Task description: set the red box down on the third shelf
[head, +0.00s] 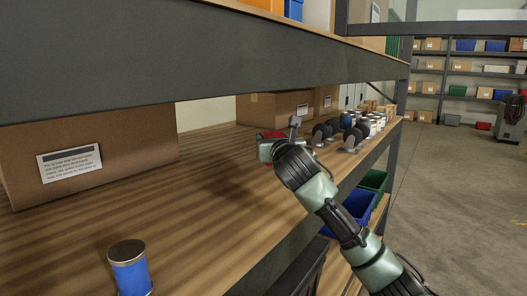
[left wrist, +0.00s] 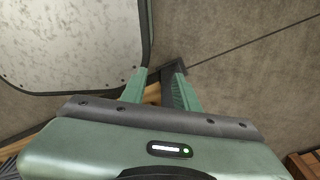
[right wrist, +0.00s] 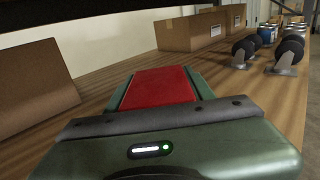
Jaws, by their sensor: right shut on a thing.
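The red box (right wrist: 160,88) lies between the two fingers of my right gripper (right wrist: 162,82) in the right wrist view, and the gripper is shut on it. In the head view the red box (head: 269,135) shows only partly beside my right gripper (head: 266,147), over the wooden shelf board (head: 215,215). I cannot tell whether the box touches the board. My left gripper (left wrist: 163,88) shows only in the left wrist view, its fingers apart with nothing held between them. It is over the floor, away from the red box.
A large cardboard box (head: 100,165) stands at left on the shelf, with more cartons (head: 285,107) behind. Casters (head: 325,130) and several cans stand to the right. A blue can (head: 130,270) is at front left. A dark beam (head: 200,60) crosses above. The middle board is clear.

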